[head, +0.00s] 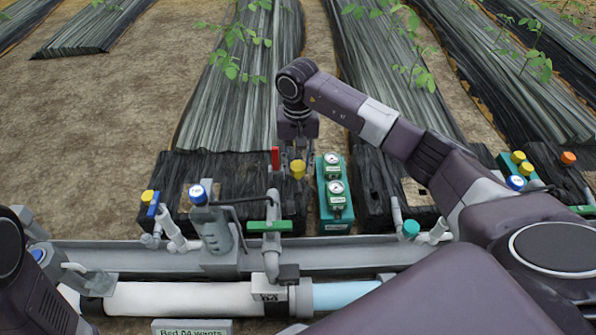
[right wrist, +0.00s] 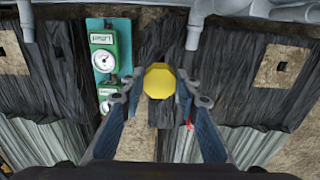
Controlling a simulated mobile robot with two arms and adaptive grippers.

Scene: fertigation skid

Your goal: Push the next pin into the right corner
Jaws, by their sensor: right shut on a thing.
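My right gripper (head: 298,155) points down over the black sheeting at the middle of the head view. It is shut on a yellow-headed pin (head: 298,170). In the right wrist view the yellow head (right wrist: 160,81) sits between the two fingertips (right wrist: 159,88). The pin's shank is hidden below the head, and I cannot tell whether its tip touches the ground. Black wrinkled sheeting (head: 368,207) lies around it; more sheeting (right wrist: 240,75) shows in the right wrist view. I cannot make out which corner is below the pin. My left gripper is out of view.
A teal panel with two gauges (head: 334,222) stands close right of the pin. A red handle (head: 275,157) is close left. Planted beds lie beyond.

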